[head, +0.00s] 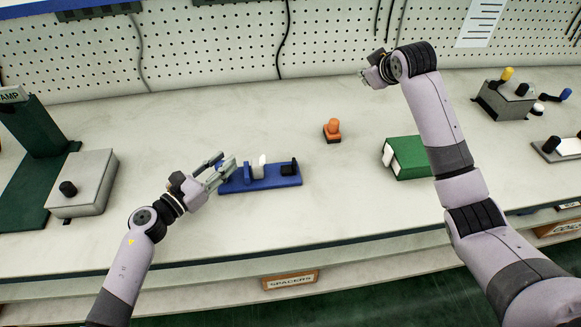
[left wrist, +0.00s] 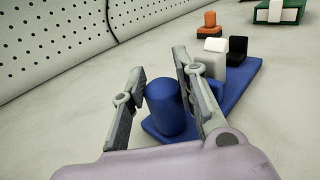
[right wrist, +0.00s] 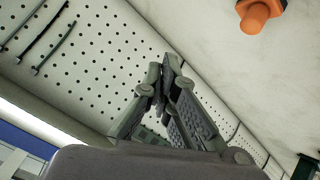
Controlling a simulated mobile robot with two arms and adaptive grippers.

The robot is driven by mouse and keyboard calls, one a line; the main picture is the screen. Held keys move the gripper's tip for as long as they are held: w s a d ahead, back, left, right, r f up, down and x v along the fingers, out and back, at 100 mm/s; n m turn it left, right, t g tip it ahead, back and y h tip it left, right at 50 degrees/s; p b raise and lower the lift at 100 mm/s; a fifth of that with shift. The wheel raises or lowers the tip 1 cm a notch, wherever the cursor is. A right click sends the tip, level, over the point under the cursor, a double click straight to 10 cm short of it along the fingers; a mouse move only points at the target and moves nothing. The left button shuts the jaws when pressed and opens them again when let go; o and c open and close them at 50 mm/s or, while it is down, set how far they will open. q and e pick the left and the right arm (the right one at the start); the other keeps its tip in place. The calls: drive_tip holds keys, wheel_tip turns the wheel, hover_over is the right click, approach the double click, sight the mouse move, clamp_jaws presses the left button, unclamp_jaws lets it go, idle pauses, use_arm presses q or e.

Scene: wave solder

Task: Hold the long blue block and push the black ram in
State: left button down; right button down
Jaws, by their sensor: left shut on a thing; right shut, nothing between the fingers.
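The long blue block (head: 268,183) lies on the bench, left of centre. A blue rounded post (left wrist: 168,110) stands at its left end, with a white piece (head: 258,168) in the middle and the black ram (head: 289,168) near the right end. The ram also shows in the left wrist view (left wrist: 237,50), behind the white piece. My left gripper (head: 226,170) is shut on the blue block at its post, one finger on each side. My right gripper (head: 366,79) is shut and empty, raised well away from the block near the pegboard; its closed fingertips show in the right wrist view (right wrist: 166,75).
An orange knob on a black base (head: 332,131) stands behind and right of the block. A green box (head: 408,158) is further right. A grey box with a black knob (head: 82,185) is at left. Bench right of the block is clear up to the green box.

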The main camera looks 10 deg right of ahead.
drive_tip(key=s+a+f+n+g+y, duration=0.1)
drive_tip(key=s+a+f+g, duration=0.1)
drive_tip(key=a, duration=0.4)
drive_tip(key=s+a+f+n+g+y, duration=0.1)
drive_tip(key=s+a+f+g, duration=0.15)
drive_tip(key=a, duration=0.25)
drive_tip(key=g, duration=0.4)
approach(289, 167)
drive_tip(key=w+d, duration=0.1)
drive_tip(key=d, duration=0.2)
drive_tip(key=shift+n+t, duration=0.25)
drive_tip(key=shift+n, duration=0.05)
drive_tip(key=shift+d+f, duration=0.15)
drive_tip(key=shift+f, duration=3.95)
drive_tip(key=shift+w, duration=0.1)
